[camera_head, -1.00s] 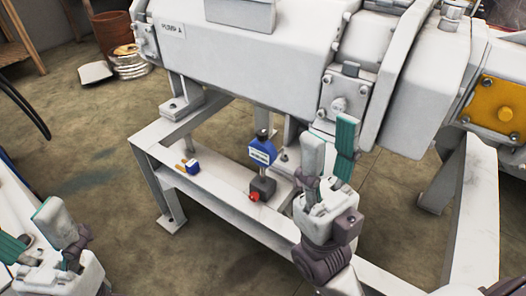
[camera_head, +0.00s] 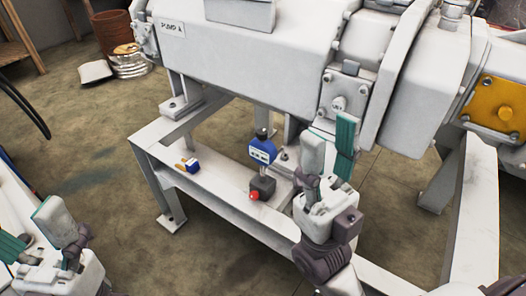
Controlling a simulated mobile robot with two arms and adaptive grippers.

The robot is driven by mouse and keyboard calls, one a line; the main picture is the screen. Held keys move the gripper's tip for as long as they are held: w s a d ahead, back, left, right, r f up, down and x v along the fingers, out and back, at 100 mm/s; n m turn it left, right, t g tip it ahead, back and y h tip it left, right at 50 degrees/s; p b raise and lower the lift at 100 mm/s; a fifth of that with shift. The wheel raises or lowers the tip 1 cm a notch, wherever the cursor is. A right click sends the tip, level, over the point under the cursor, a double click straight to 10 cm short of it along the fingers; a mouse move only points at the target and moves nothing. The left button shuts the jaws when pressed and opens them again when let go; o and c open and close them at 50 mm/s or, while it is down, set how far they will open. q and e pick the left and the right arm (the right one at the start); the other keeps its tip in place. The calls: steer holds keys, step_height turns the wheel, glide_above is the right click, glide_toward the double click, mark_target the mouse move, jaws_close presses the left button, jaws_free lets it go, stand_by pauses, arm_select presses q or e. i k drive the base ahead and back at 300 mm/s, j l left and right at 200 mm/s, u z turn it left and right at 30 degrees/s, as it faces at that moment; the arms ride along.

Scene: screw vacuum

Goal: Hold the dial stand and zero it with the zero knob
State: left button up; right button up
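The dial stand (camera_head: 262,152) has a blue head with a small white display, too small to read, and a dark grey base (camera_head: 263,185). It stands upright on the white frame ledge. A red knob (camera_head: 254,196) sits at the front of its base; I cannot tell whether it is the zero knob. My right gripper (camera_head: 329,152) is to the right of the stand, fingers pointing up, apart and empty. A finger linkage juts left, near the stand in the picture; I see no clear contact. My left gripper (camera_head: 31,232) is open and empty at the lower left, far from the stand.
A large white pump body (camera_head: 270,55) hangs over the back of the ledge (camera_head: 220,190). A small blue and yellow item (camera_head: 188,165) lies left of the stand. A yellow plate (camera_head: 497,110) is at the right. The ledge between item and stand is clear.

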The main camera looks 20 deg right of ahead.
mark_target(261, 133)
steer(key=i+j, duration=0.15)
steer(key=j, duration=0.2)
steer(key=i+j+z, duration=0.1)
steer(key=j, duration=0.3)
steer(key=i+j, duration=0.15)
steer(key=j, duration=0.2)
steer(key=i+j+z, duration=0.1)
steer(key=j, duration=0.3)
steer(key=z, duration=1.55)
